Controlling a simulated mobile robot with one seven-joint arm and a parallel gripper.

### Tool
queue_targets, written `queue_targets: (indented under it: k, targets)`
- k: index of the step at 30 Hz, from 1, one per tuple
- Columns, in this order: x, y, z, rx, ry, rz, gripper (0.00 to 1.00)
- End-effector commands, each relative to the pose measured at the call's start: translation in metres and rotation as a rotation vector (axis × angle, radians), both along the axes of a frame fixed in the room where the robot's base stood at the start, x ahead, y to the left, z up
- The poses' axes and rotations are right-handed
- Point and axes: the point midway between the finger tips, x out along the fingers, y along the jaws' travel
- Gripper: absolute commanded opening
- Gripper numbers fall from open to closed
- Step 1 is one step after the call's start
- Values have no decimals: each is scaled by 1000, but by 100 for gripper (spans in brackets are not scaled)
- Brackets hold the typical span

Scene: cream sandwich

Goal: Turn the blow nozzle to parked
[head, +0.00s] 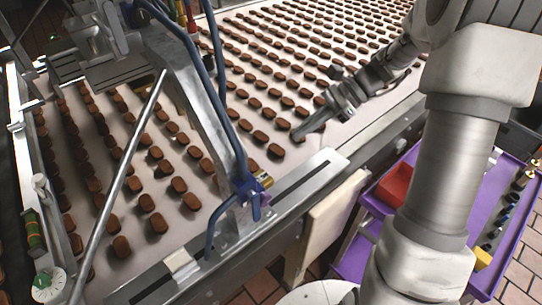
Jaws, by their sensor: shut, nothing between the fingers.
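A blue fitting with a purple lever and a brass-coloured part (252,196) sits at the foot of the slanted metal arm, on the near rail of the conveyor. Blue hoses run down to it. It looks like the blow nozzle's mount, but I cannot tell the nozzle outlet or which way it is turned. My gripper (300,135) is shut and empty. It is over the near edge of the belt, up and right of the fitting and apart from it.
Rows of brown sandwich biscuits (146,203) cover the pale belt. A purple cart (512,180) with a red bin (396,184) stands at right.

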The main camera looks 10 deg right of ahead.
Motion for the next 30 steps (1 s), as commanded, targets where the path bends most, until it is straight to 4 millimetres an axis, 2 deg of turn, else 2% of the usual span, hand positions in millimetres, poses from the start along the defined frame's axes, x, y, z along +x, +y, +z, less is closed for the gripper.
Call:
queue_targets:
  k: [5, 8, 18, 24, 30]
  targets:
    - [1, 10, -8, 2, 3, -18, 0]
    - [-1, 22, -19, 1, 5, -16, 0]
    - [-7, 77, -66, 1, 5, -14, 0]
    - [-9, 105, -59, 1, 1, -13, 0]
    - [-9, 114, -58, 1, 1, -16, 0]
